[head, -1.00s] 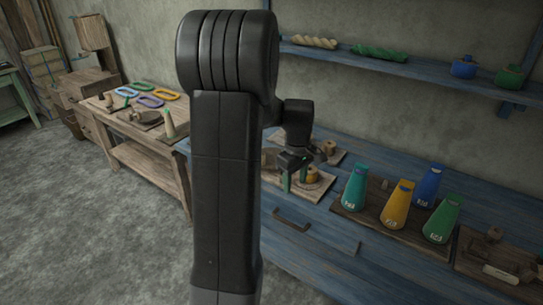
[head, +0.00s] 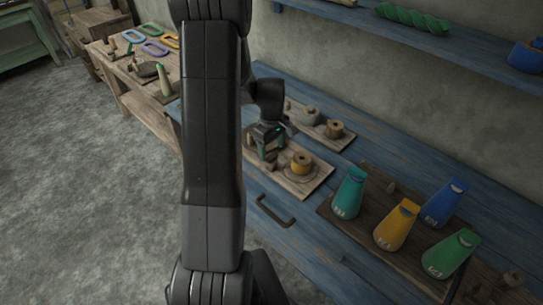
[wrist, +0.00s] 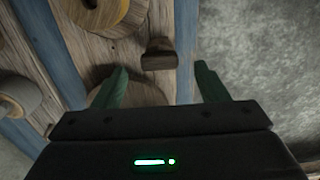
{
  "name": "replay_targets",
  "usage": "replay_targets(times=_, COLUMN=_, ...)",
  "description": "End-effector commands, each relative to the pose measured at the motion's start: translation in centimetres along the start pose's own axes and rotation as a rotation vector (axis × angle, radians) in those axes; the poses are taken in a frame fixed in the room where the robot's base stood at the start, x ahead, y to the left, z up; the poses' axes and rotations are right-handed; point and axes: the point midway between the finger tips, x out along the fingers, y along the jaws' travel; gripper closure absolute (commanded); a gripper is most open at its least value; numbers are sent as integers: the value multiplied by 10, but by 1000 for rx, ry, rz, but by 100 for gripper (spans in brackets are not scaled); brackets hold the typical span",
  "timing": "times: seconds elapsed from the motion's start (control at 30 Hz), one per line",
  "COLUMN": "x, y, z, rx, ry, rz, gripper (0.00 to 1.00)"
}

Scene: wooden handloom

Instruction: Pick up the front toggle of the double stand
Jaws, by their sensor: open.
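The double stand (head: 316,186) is a wooden board on the blue bench, with a yellow spool (head: 302,162) on a round disc. My gripper (head: 271,150) hangs low over its left part, fingers pointing down, open and empty. In the wrist view, a small brown wooden block, which looks like the front toggle (wrist: 160,53), stands near the board's floor-side edge. It lies just beyond the green fingertips (wrist: 160,68), roughly midway between them sideways. A round wooden disc (wrist: 145,94) shows below it, partly behind the left finger. My gripper hides the toggle in the head view.
Another board (head: 338,144) with spools is behind, near the wall. To the right, teal, yellow, blue and green cones (head: 349,193) stand on a dark board (head: 374,180). A side table with coloured rings (head: 155,48) is at left.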

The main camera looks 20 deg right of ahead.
Motion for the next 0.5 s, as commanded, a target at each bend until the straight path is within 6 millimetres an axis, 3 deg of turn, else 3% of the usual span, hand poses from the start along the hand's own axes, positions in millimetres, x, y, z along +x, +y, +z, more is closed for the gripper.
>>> replay_targets(times=0.23, x=26, y=0, z=0, rx=0, ry=-1, rz=-1, gripper=33)
replay_targets(times=0.5, x=29, y=0, z=0, rx=0, ry=0, rz=0, gripper=33)
